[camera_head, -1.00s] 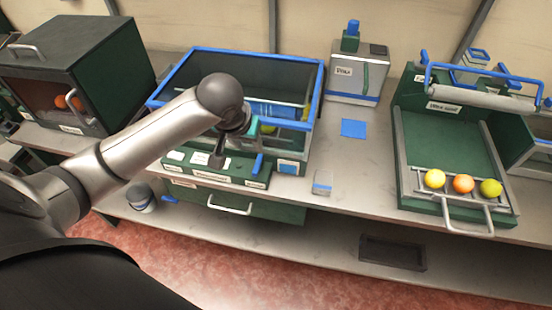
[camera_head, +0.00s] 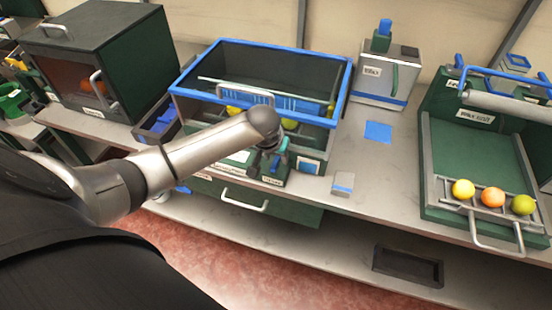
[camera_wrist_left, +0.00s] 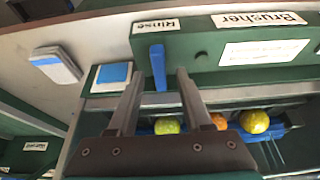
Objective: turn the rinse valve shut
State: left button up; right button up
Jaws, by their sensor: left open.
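The rinse valve's blue lever (camera_wrist_left: 158,67) stands out from a green panel (camera_wrist_left: 205,50) in the left wrist view, below an upside-down "Rinse" label (camera_wrist_left: 158,26). My left gripper (camera_wrist_left: 160,74) is open, one finger on each side of the lever in that view. I cannot tell whether either finger touches it. In the head view my left gripper (camera_head: 274,160) is over the right part of the panel at the front of the blue-rimmed washer (camera_head: 345,80), and it hides the lever there. My right gripper is not in view.
Several fruits (camera_wrist_left: 255,121) lie in the washer behind the fingers. A blue-and-white block (camera_head: 343,184) sits on the counter right of the panel. A green tray (camera_head: 470,155) with three fruits stands at the right. A dark oven-like box (camera_head: 125,60) stands at the left.

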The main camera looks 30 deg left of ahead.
pick_arm(q)
jog(key=shift+w+f, duration=0.15)
jog(key=shift+f, duration=0.15)
grip_shut()
dwell(0.3)
